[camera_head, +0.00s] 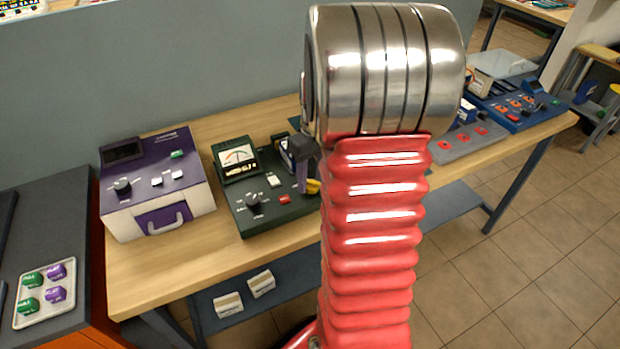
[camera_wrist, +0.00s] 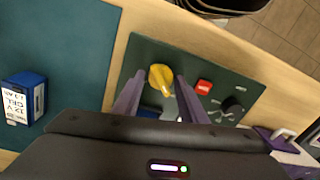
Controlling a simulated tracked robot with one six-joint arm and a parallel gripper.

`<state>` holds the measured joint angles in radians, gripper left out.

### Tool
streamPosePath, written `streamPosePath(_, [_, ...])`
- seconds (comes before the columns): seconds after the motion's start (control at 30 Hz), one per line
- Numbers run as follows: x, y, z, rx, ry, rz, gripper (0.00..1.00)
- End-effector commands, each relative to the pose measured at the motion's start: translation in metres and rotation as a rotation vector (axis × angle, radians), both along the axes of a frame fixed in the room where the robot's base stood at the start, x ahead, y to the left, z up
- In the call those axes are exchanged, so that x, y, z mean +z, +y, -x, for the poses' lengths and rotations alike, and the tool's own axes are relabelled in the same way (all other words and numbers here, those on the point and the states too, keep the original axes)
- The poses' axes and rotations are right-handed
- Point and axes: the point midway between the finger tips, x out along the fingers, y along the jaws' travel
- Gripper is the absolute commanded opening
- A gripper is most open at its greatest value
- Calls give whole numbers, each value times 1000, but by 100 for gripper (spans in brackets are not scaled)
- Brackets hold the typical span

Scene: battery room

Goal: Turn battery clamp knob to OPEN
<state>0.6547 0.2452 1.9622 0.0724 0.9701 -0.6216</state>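A yellow knob (camera_wrist: 160,76) sits on the dark green panel (camera_wrist: 141,60) in the wrist view, with its pointer slanting down to the right. I take it for the clamp knob; no OPEN marking is readable. In the head view a small yellow part (camera_head: 314,187) of it shows beside my gripper (camera_head: 306,178). In the wrist view my gripper (camera_wrist: 159,88) has its two purple fingers apart, one on each side of the knob. A small gap seems to show on both sides; contact cannot be told. A blue box with a white label (camera_wrist: 17,100), possibly a battery, stands left of the panel.
The green unit also has a meter (camera_head: 238,157), a black dial (camera_head: 253,203) and a red button (camera_head: 285,199). A purple-and-white unit (camera_head: 158,186) stands to its left. A tray (camera_head: 44,263) with coloured blocks lies farther left. Bare wood (camera_head: 190,262) lies in front.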

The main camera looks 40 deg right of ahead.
Motion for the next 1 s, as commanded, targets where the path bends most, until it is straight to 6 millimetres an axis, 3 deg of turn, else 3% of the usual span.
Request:
streamPosePath(0.27, [15,-2,0,0,-1,1,38])
streamPosePath(1.0, [130,-9,-1,0,-2,2,38])
